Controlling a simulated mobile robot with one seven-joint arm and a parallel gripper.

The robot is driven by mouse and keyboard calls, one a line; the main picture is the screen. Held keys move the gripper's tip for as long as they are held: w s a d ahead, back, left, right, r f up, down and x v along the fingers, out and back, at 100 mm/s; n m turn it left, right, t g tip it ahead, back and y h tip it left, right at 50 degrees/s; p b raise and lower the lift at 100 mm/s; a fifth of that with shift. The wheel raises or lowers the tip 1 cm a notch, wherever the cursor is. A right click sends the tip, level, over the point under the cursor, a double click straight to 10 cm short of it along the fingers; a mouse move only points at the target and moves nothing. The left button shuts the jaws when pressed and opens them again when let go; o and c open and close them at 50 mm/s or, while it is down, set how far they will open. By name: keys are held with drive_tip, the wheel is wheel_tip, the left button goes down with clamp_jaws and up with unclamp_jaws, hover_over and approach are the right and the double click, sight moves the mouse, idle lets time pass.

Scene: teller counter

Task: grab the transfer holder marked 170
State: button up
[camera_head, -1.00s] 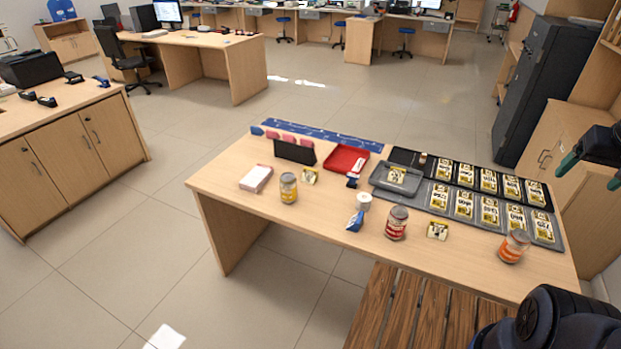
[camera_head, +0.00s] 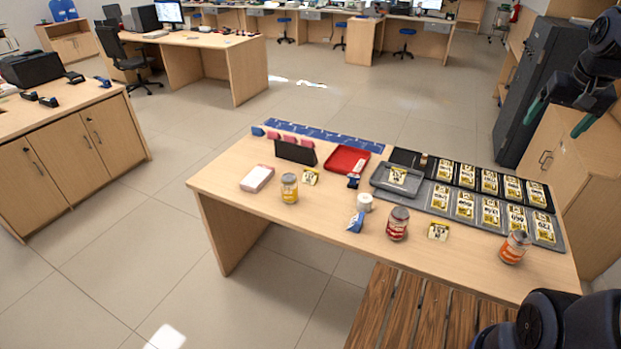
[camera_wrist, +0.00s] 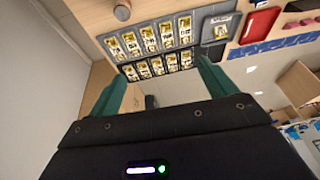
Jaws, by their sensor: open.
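Several yellow-and-white number-marked holders (camera_head: 490,212) sit in two rows on dark trays at the right of the counter. Their numbers are too small to read surely, so I cannot tell which is marked 170. The rows also show in the wrist view (camera_wrist: 150,40), beyond my fingertips. One similar holder (camera_head: 397,176) lies on a separate grey tray, and loose ones lie on the wood, one near the front (camera_head: 438,231) and one at the left (camera_head: 310,177). My gripper (camera_head: 559,117), with green fingers, is open and empty, above and right of the rows; it also shows in the wrist view (camera_wrist: 160,72).
A white roll (camera_head: 364,202), a red tray (camera_head: 347,160) and a black stand (camera_head: 295,152) are also there. A dark cabinet (camera_head: 538,90) stands behind right. A slatted wooden bench (camera_head: 410,310) is in front.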

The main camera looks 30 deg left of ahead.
drive_tip(key=w+a+f+g, duration=0.1)
drive_tip(key=w+a, duration=1.3)
drive_tip(key=a, duration=0.1)
drive_tip(key=w+a+f+g, duration=0.1)
drive_tip(key=w+a+f, duration=0.3)
drive_tip(key=a, duration=0.4)
drive_tip(key=w+a+f, duration=0.3)
drive_tip(key=a, duration=0.5)
drive_tip(key=g, duration=0.2)
approach(310, 172)
drive_tip(key=shift+h, duration=0.4)
drive_tip(key=shift+s+a+f, duration=0.1)
drive_tip(key=shift+f, duration=2.55)
drive_tip(key=shift+a+f, duration=0.1)
drive_tip(key=shift+f, duration=2.6)
drive_tip(key=c, duration=1.1)
drive_tip(key=shift+r, duration=0.15)
